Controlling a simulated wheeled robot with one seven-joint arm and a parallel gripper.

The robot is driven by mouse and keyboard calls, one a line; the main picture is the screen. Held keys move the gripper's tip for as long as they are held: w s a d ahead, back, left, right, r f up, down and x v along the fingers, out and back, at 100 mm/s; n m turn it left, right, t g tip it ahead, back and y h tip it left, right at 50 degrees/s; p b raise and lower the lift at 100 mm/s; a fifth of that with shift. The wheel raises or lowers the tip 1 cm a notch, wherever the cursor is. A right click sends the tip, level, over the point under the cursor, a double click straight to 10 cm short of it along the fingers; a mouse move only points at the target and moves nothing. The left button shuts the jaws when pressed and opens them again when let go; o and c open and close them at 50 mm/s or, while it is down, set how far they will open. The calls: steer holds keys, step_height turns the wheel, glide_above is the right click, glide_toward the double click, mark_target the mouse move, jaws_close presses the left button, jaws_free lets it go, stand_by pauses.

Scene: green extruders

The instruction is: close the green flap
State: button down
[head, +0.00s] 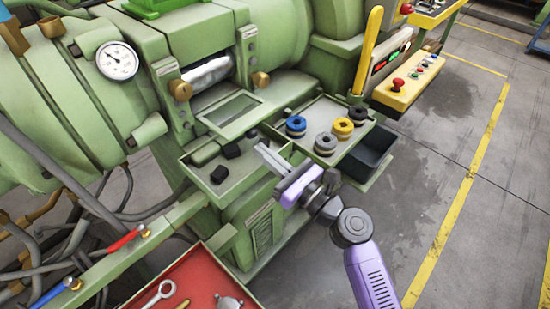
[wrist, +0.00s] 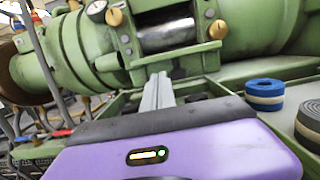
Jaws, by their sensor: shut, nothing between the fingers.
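The green flap (head: 231,112), with a rectangular window in it, lies folded down and out below the opening with the shiny metal roller (head: 207,75). In the wrist view the flap's area is only partly seen, behind my fingers. My gripper (head: 263,150) is over the front trays, in front of and below the flap's front edge. Its grey fingers are together with nothing between them, and they point toward the machine. The fingers also show in the wrist view (wrist: 158,90). I cannot tell whether the fingertips touch anything.
Two brass knobs (head: 180,90) (head: 260,79) flank the opening. A left tray (head: 215,187) holds black pieces. A right tray (head: 297,106) holds blue, yellow and dark rings. A dark bin (head: 368,153), a yellow control panel (head: 408,83) and a red tool tray (head: 207,270) stand nearby. Floor at right is clear.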

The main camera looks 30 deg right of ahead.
mark_target(238, 120)
steer(key=shift+x, duration=2.25)
steer(key=shift+p, duration=0.3)
